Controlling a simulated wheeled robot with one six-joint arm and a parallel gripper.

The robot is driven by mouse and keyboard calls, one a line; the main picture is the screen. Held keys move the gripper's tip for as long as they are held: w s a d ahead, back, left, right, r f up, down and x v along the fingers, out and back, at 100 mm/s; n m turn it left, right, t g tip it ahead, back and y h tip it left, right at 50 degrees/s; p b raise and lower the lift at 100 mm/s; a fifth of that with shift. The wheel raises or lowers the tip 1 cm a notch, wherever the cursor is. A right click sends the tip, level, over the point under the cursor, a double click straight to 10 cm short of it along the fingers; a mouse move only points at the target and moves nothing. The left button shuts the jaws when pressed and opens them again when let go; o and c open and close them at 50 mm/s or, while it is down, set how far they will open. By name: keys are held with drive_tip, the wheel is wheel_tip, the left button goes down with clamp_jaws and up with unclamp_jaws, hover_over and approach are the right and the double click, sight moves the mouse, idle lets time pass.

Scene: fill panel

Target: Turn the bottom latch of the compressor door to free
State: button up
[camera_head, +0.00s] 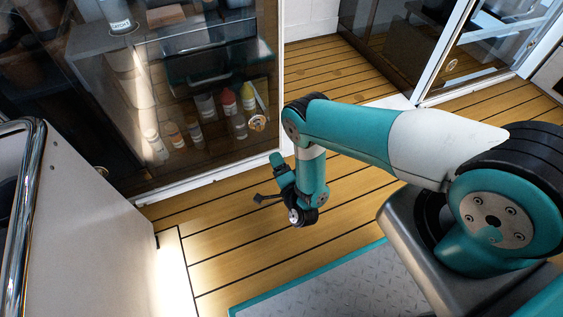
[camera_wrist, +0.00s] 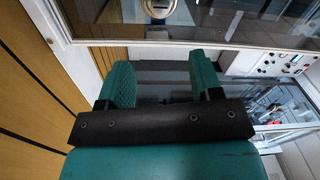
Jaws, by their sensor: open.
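A tall door with a dark glass pane and a pale frame (camera_head: 281,80) stands at the upper left of the head view. A round metal latch (camera_head: 257,123) sits on the pane near its right edge, low down. A round metal latch (camera_wrist: 158,8) also shows at the top edge of the wrist view, partly cut off. Its turn position is hard to read. My gripper (camera_wrist: 162,85) is open, with its two teal fingers apart and nothing between them. In the head view my gripper (camera_head: 268,184) hangs below and right of the latch, apart from it.
Several bottles (camera_head: 195,130) stand behind the glass. A pale cabinet with a chrome rail (camera_head: 22,200) stands at the left. Another glass door frame (camera_head: 445,52) is at the upper right. The plank floor (camera_head: 235,240) in front of the door is clear.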

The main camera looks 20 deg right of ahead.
drive_tip(key=s+p, duration=0.2)
drive_tip(key=p, duration=0.1)
drive_tip(key=shift+s+p, duration=0.25)
drive_tip(key=shift+p, duration=0.1)
idle(0.3)
